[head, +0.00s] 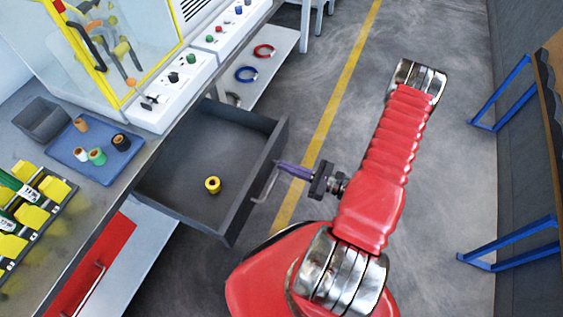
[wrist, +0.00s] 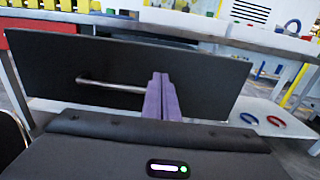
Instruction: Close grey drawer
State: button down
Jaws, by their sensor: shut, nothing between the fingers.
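The grey drawer (head: 205,205) is pulled out from under the workbench in the head view, with a small yellow coil (head: 212,185) inside it. Its dark front panel (wrist: 200,80) fills the middle of the wrist view, with a metal bar handle (wrist: 100,85) across it; the handle also shows in the head view (head: 264,185). My gripper (head: 284,168) has purple fingers, shut together and empty. It is at the drawer front beside the handle, and in the wrist view the fingers (wrist: 162,92) overlap the handle's right end. I cannot tell whether they touch it.
A red drawer (head: 95,262) sits under the bench at lower left. The bench holds a blue tray (head: 75,160) with several coils and a glass-fronted machine (head: 120,50). A lower shelf (head: 262,62) holds red and blue rings. Floor to the right is clear up to blue supports.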

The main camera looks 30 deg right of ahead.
aim_at(269, 161)
jog(key=shift+x, duration=1.7)
